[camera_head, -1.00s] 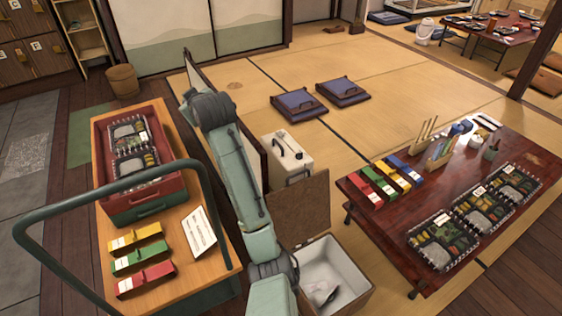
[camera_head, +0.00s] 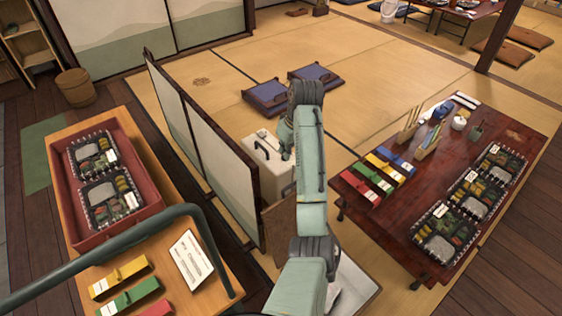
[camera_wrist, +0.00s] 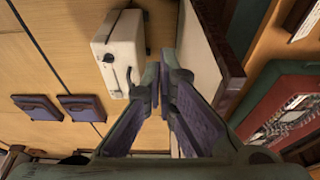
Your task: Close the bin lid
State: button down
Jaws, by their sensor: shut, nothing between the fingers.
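The bin (camera_head: 358,288) stands on the floor at the bottom centre of the head view, its pale inside showing to the right of my arm. Its brown lid (camera_head: 274,228) stands raised at the bin's far side. My arm covers much of both. My gripper (camera_wrist: 161,66) is shut and empty in the wrist view, with its fingertips near the white case. In the head view my gripper is mostly hidden behind my arm, beyond the lid. I cannot clearly make out the lid in the wrist view.
The white case (camera_head: 268,165) stands beyond the lid; it also shows in the wrist view (camera_wrist: 121,50). A folding screen (camera_head: 215,165) stands left of my arm, beside the wooden counter (camera_head: 175,215). The low table (camera_head: 395,215) is to the right. Tatami lies open beyond.

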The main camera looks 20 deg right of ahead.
notch_tip(320, 180, down, 9)
jog(key=s, duration=0.1)
jog(key=shift+s+d, duration=0.25)
dwell(0.3)
jog(key=shift+s, duration=0.1)
dwell(0.3)
